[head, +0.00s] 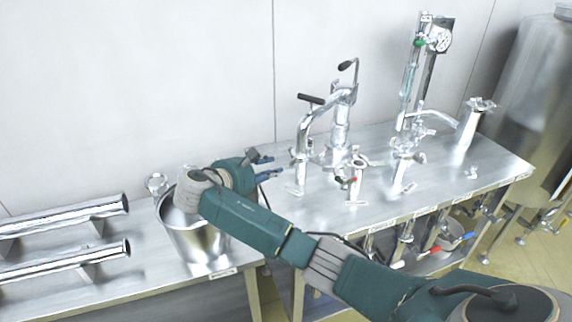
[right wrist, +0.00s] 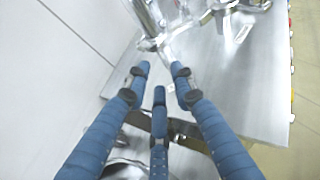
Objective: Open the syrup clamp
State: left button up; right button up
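My right gripper (head: 266,164) has blue fingers and hangs over the steel bench, just left of the bent steel pipe stand (head: 301,160). In the right wrist view its fingers (right wrist: 160,78) are spread apart with nothing between them; the gripper is open. Beyond the fingertips is a shiny pipe fitting (right wrist: 152,42), apart from them. Short valve fittings (head: 354,177) with red and black handles stand right of the pipe stand. I cannot tell which fitting is the syrup clamp. My left gripper is not in view.
A steel bucket (head: 197,247) stands behind and below my right forearm. Steel tubes (head: 66,213) lie on the left bench. A gauge column (head: 412,85) and a capped cylinder (head: 470,128) stand at the right. The bench front near its label is bare.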

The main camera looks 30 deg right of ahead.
jog(key=p, duration=0.1)
send_near(305, 158)
jog(key=w+f, duration=0.1)
jog(key=w+d+f, duration=0.1)
jog(key=w+f, duration=0.1)
jog(key=shift+w+d+f, duration=0.2)
jog(key=shift+w+d, duration=0.05)
jog(key=shift+d, duration=0.05)
jog(key=shift+c, duration=0.3)
jog(key=shift+w, duration=0.1)
grip_shut()
